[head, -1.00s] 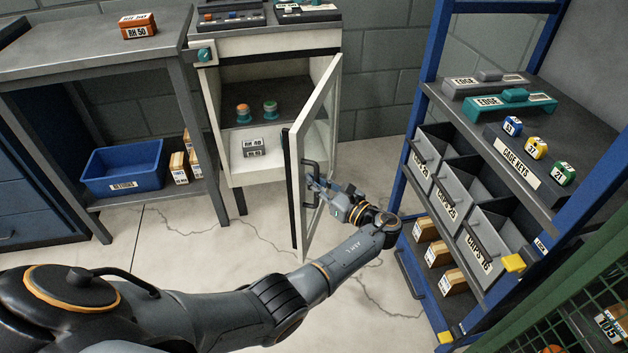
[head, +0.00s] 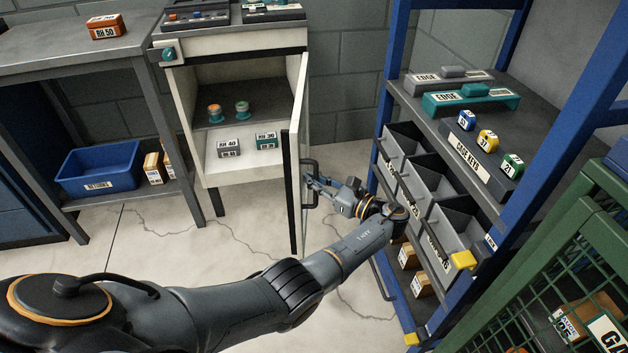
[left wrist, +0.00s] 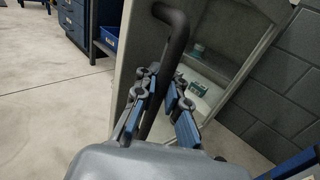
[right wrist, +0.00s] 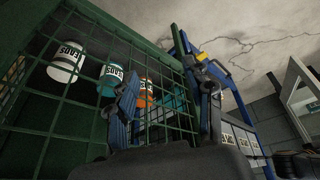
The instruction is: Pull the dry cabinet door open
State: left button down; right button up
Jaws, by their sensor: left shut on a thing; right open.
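The dry cabinet (head: 235,45) stands open in the head view. Its framed door (head: 297,150) is swung out toward me on the right and shows nearly edge-on. My left gripper (head: 314,184) is at the dark door handle (head: 305,168). In the left wrist view the fingers of the left gripper (left wrist: 160,100) lie on both sides of the handle bar (left wrist: 174,35), shut on it. My right gripper (right wrist: 165,110) shows only in the right wrist view, open and empty, in front of green mesh.
A blue rack (head: 395,90) with grey bins (head: 440,225) stands close right of my left forearm. A green mesh cage (head: 535,260) is at lower right. A grey bench (head: 70,65) with a blue bin (head: 100,180) stands left. Jars (head: 242,110) and boxes (head: 265,141) sit inside the cabinet.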

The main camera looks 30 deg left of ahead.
pick_arm(q)
jog(key=shift+s+d+f, duration=0.2)
jog(key=shift+s+f, duration=0.05)
jog(key=shift+f, duration=0.15)
jog(key=c, duration=1.4)
grip_release()
jog(key=shift+r, duration=0.3)
jog(key=d, duration=0.7)
jog(key=shift+s+d, duration=0.25)
jog(key=shift+s, duration=0.15)
